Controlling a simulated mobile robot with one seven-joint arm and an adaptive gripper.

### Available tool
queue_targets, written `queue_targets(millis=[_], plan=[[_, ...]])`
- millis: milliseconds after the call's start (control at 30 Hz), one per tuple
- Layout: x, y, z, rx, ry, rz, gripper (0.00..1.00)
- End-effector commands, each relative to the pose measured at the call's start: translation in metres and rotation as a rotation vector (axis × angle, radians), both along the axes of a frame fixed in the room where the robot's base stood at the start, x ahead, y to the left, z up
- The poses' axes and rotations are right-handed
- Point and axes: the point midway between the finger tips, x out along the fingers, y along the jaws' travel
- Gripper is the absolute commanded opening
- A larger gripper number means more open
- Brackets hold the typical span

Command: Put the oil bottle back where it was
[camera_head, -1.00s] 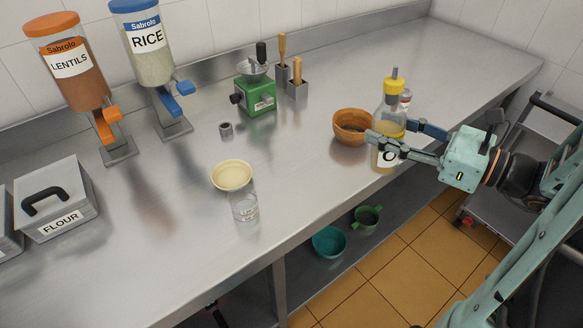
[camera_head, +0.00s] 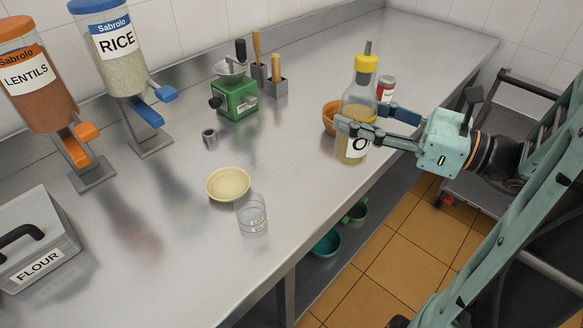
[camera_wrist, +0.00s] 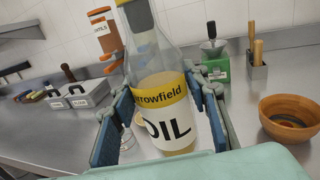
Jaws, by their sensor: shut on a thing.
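The oil bottle (camera_head: 359,104) is clear glass with a yellow collar, a grey spout and yellowish oil inside. It is upright between the fingers of my gripper (camera_head: 364,120), which is shut on its body. In the wrist view the oil bottle (camera_wrist: 165,85) stands in the middle, its yellow-and-white OIL label facing me, with a blue-padded finger of my gripper (camera_wrist: 155,122) on each side. It is over the counter near the front edge; I cannot tell whether its base touches the surface.
An orange-brown bowl (camera_head: 330,113) is partly hidden behind the bottle. A cream bowl (camera_head: 228,184) and a clear measuring cup (camera_head: 252,215) are left along the front. The counter (camera_head: 300,150) between is clear.

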Motion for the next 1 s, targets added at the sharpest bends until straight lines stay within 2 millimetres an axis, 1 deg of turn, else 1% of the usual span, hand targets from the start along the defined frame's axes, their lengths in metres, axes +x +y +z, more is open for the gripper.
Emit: queue_targets(millis=[133, 267, 533, 600, 700, 800, 1000], plan=[[0.004, 0.006, -0.003, 0.004, 0.000, 0.004, 0.06], [0.021, 0.021, -0.014, 0.005, -0.001, 0.007, 0.06], [0.070, 0.063, -0.043, 0.006, 0.001, 0.008, 0.06], [0.078, 0.069, -0.060, 0.007, 0.004, 0.005, 0.06], [0.089, 0.078, -0.075, 0.006, 0.002, 0.003, 0.06], [0.096, 0.084, -0.084, 0.005, -0.001, 0.003, 0.06], [0.101, 0.088, -0.093, 0.003, -0.002, 0.002, 0.06]])
